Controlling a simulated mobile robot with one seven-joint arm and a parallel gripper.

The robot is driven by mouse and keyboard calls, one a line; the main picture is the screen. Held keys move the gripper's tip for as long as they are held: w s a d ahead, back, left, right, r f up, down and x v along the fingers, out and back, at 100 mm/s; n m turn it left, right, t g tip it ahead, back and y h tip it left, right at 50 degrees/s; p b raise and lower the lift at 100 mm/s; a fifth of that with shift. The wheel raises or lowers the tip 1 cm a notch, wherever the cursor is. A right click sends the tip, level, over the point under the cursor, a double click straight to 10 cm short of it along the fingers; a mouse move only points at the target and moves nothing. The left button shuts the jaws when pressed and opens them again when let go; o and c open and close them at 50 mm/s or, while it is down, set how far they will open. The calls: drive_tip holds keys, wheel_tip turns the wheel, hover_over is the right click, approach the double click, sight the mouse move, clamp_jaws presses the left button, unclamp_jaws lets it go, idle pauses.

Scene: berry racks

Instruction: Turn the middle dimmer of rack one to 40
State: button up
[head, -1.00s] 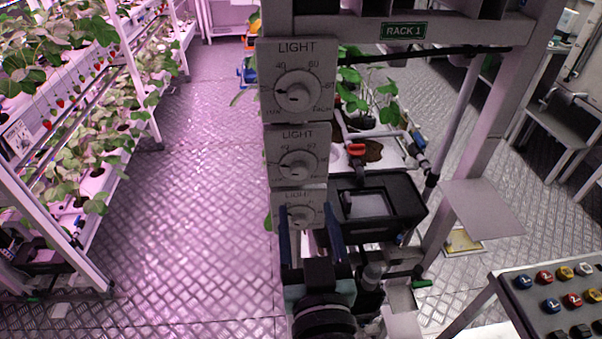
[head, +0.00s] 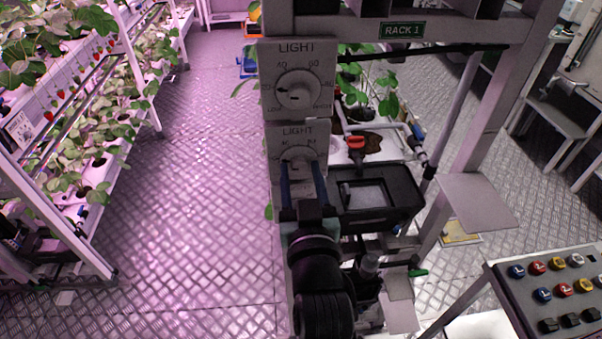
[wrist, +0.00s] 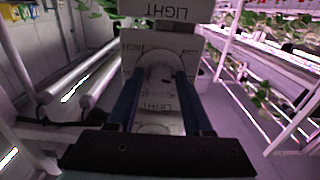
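Rack one, marked by a "RACK 1" sign (head: 403,29), carries a column of white LIGHT dimmer panels. The middle dimmer (head: 299,158) is partly covered by my gripper (head: 302,166). Its pointer is too obscured to read. My gripper's two dark blue fingers are apart, with their tips at the left and right of this dial. In the wrist view, my gripper (wrist: 159,75) frames the middle dimmer (wrist: 160,62), whose lettering appears upside down. Contact between fingers and dial cannot be told. The top dimmer (head: 299,91) is clear, its pointer toward the left. The lowest dimmer's dial is hidden behind my gripper.
A black bin (head: 377,203) stands just right of the dimmers, near a red valve handle (head: 356,142). A button panel (head: 560,290) is at the lower right. Plant racks (head: 75,150) line the left, with open metal floor (head: 200,190) between.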

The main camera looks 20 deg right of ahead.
clamp_jaws()
drive_tip(key=m+p, duration=0.1)
drive_tip(key=m, duration=0.4)
drive_tip(key=shift+m+p, duration=0.3)
drive_tip(key=shift+p, duration=0.05)
drive_tip(key=m+p, duration=0.1)
drive_tip(key=m, duration=0.3)
drive_tip(key=shift+r+m+p, duration=0.1)
drive_tip(key=shift+m+p, duration=0.3)
idle(0.4)
drive_tip(key=shift+o, duration=1.8)
unclamp_jaws()
